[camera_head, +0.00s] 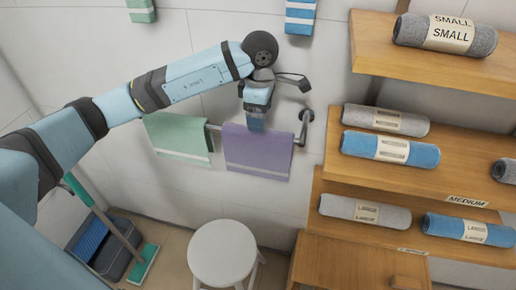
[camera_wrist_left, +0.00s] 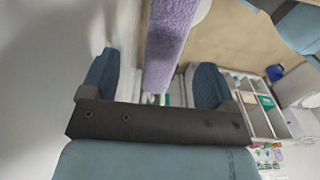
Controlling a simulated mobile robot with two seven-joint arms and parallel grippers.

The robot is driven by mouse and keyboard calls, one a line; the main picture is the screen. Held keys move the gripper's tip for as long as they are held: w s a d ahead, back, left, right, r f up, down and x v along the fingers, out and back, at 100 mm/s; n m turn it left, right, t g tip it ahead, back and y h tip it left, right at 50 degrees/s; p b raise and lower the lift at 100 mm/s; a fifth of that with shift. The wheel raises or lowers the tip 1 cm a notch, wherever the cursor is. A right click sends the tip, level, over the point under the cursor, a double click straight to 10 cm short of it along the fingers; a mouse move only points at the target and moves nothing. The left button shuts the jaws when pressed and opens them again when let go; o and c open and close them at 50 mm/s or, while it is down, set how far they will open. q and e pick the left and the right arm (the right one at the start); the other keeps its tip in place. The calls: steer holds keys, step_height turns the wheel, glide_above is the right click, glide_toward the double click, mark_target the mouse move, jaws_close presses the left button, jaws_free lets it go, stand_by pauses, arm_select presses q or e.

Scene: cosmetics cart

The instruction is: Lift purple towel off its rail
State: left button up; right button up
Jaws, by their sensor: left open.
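The purple towel (camera_head: 257,152) hangs over a wall rail (camera_head: 215,127), near the rail's right end. It also shows in the left wrist view (camera_wrist_left: 170,45), where it looks like a narrow band between my two fingers. My left gripper (camera_head: 256,122) is at the towel's top edge, reaching down from above. In the left wrist view the fingers of my left gripper (camera_wrist_left: 156,70) are apart, one on each side of the towel, with gaps visible. Whether a finger touches the cloth is unclear. My right gripper is not in view.
A green towel (camera_head: 180,137) hangs left of the purple one on the same rail. Wooden shelves (camera_head: 395,185) with rolled towels stand close on the right. A white stool (camera_head: 222,252) is below. A mop and bucket (camera_head: 110,245) stand lower left.

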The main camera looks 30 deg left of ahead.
arm_select(q)
steer(key=shift+s+f+p, duration=0.2)
steer(key=shift+f, duration=1.35)
steer(key=shift+s+f+p, duration=0.15)
steer(key=shift+f, duration=1.4)
steer(key=c, duration=1.3)
steer(key=shift+c, duration=0.2)
steer(key=shift+r, duration=0.15)
step_height(320, 180, up, 20)
steer(key=shift+b, duration=0.35)
steer(key=s+d, duration=0.4)
steer(key=s, duration=0.5)
steer(key=shift+d, duration=0.1)
